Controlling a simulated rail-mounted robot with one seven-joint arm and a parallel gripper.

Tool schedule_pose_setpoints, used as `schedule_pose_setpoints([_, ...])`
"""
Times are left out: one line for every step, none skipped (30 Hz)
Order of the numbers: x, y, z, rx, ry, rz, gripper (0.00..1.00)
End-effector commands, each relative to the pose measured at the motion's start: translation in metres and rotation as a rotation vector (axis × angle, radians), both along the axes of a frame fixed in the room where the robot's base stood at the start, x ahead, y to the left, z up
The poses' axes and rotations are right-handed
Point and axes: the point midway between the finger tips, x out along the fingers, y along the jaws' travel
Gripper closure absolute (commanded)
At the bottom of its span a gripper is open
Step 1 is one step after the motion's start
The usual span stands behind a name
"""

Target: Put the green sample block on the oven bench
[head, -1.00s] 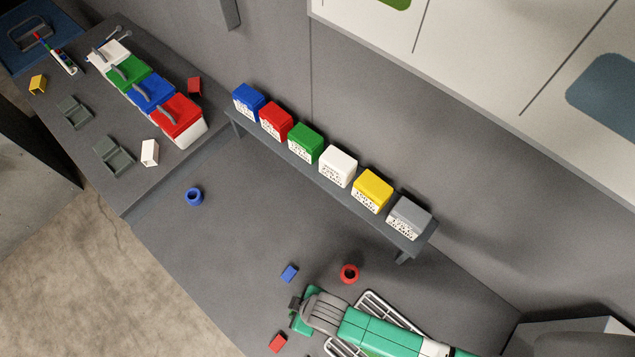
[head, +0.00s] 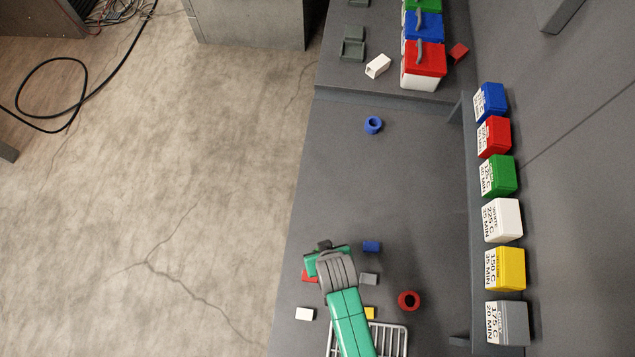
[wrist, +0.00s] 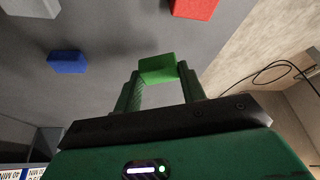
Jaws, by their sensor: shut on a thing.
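The green sample block (wrist: 158,69) is between the two fingers of my gripper (wrist: 160,82) in the wrist view, and the fingers are shut on it. In the head view my gripper (head: 328,248) is over the grey bench (head: 400,185), close to its left edge. My arm hides the held block there. I cannot tell which surface is the oven bench.
Near my gripper are a red block (head: 310,275), a blue block (head: 372,246), a grey block (head: 369,279), a white block (head: 305,314), a yellow block (head: 369,313), a red ring (head: 408,300) and a wire rack (head: 400,340). Labelled boxes (head: 503,220) line a shelf at right.

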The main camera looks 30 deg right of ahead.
Motion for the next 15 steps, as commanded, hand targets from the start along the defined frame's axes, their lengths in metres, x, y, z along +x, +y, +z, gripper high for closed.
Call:
schedule_pose_setpoints([0.014,0.000,-0.009,0.000,-0.003,0.000,0.84])
schedule_pose_setpoints([0.020,0.000,-0.008,0.001,-0.004,0.001,0.84])
schedule_pose_setpoints([0.027,0.000,-0.008,0.000,-0.003,-0.001,0.84])
schedule_pose_setpoints([0.031,0.000,-0.008,0.001,-0.002,-0.001,0.84])
schedule_pose_setpoints([0.034,0.000,-0.007,0.001,-0.002,-0.001,0.84])
schedule_pose_setpoints([0.037,0.000,-0.006,0.001,-0.001,-0.001,0.84])
schedule_pose_setpoints([0.038,-0.001,-0.005,0.001,0.000,-0.001,0.84])
schedule_pose_setpoints([0.038,0.000,-0.004,0.000,0.000,-0.001,0.84])
schedule_pose_setpoints([0.039,-0.001,-0.004,0.001,0.001,-0.001,0.84])
schedule_pose_setpoints([0.039,0.000,-0.004,0.000,0.001,0.000,0.84])
schedule_pose_setpoints([0.040,-0.001,-0.004,0.000,0.001,0.000,0.84])
schedule_pose_setpoints([0.042,-0.001,-0.005,0.001,0.000,0.000,0.84])
schedule_pose_setpoints([0.046,-0.001,-0.007,0.000,0.000,0.000,0.84])
schedule_pose_setpoints([0.049,-0.001,-0.010,0.000,-0.001,0.000,0.84])
schedule_pose_setpoints([0.047,-0.001,-0.020,0.000,0.001,0.000,0.84])
